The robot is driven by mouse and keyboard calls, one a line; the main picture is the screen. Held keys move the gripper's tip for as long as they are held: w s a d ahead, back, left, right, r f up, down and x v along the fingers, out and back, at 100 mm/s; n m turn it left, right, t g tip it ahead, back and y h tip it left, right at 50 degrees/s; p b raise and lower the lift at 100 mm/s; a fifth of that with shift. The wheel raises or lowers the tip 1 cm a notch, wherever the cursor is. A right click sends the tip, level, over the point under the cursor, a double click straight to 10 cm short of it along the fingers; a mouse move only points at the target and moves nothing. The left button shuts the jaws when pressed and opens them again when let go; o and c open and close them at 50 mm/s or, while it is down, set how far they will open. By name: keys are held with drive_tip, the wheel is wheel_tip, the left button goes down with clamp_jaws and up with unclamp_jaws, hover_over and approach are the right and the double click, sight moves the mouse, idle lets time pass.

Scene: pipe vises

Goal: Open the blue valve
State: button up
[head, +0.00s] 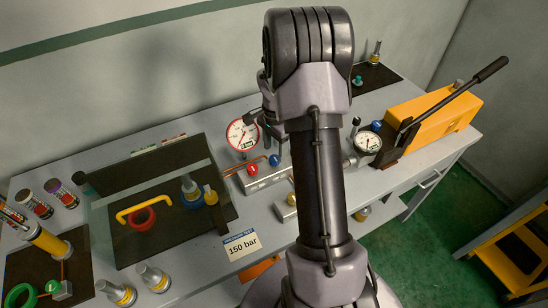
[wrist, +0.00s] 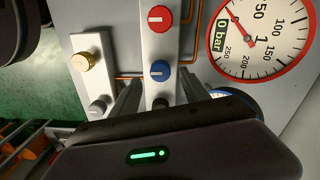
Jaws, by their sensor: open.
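The blue valve (head: 274,160) is a round blue knob on a pale metal block, beside a red knob (head: 252,169). In the wrist view the blue valve (wrist: 160,70) has a white mark on its face, roughly horizontal, and the red knob (wrist: 160,18) lies above it. My gripper (wrist: 160,80) is open, its fingers on either side of the block near the blue valve. I cannot tell whether they touch it. In the head view my gripper (head: 262,132) is partly hidden by my arm, just above and behind the valve.
A red-rimmed gauge (wrist: 262,38) beside the block shows 0 bar. A brass knob (wrist: 84,61) sits on a separate block. A sign (head: 242,245) reads 150 bar. A yellow hand pump (head: 432,118) with a long lever stands right. A clear-walled box (head: 105,225) stands left.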

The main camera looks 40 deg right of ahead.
sight(275, 158)
wheel_tip(275, 158, down, 3)
drive_tip(key=shift+f, duration=0.15)
drive_tip(key=shift+c, duration=0.2)
clamp_jaws()
